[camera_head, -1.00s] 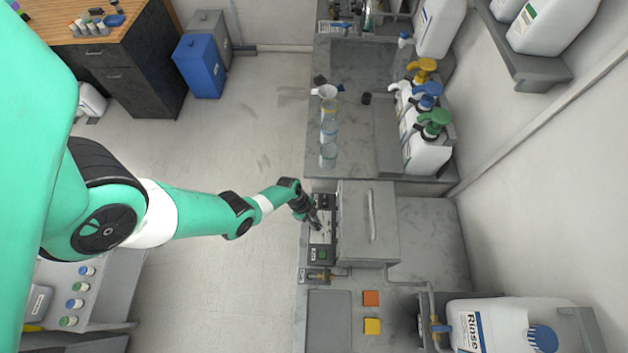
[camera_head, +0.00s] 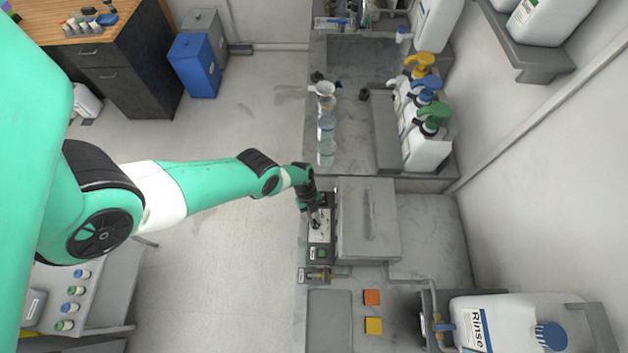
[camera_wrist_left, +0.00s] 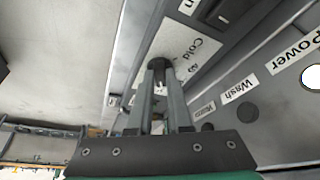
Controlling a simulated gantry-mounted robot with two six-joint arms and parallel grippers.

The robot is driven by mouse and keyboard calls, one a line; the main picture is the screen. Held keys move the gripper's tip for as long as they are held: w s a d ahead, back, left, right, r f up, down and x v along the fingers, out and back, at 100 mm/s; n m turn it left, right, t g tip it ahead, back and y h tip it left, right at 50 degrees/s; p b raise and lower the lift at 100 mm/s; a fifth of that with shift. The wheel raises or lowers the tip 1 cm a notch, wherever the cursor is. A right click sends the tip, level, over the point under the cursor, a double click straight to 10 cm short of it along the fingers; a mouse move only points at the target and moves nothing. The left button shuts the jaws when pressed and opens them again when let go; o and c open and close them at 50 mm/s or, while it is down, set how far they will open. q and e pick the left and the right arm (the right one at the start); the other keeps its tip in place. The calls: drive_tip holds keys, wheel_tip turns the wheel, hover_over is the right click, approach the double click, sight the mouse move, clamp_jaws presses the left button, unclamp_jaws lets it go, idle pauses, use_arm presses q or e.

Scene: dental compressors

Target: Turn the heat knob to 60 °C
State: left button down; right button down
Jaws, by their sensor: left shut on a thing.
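The heat knob is a small dark knob (camera_wrist_left: 158,65) on a light dial plate (camera_wrist_left: 190,50) with the word "Cold" in the left wrist view. My left gripper (camera_wrist_left: 160,76) is shut on this knob, with one finger on each side. In the head view my left gripper (camera_head: 315,221) reaches down onto the control panel (camera_head: 320,240) at the left of the grey metal box. The gripper hides most of the knob there. I cannot read which temperature the knob points to. My right gripper is not in view.
A grey lidded box (camera_head: 368,220) stands right beside the panel. A green button (camera_head: 322,253) sits at the panel's near end. Glass beakers (camera_head: 327,140) stand on the counter beyond. "Wash" (camera_wrist_left: 238,90) and "Power" labels show in the wrist view.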

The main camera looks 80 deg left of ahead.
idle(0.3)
use_arm(q)
drive_tip(key=c, duration=0.8)
unclamp_jaws()
drive_tip(key=shift+c, duration=0.2)
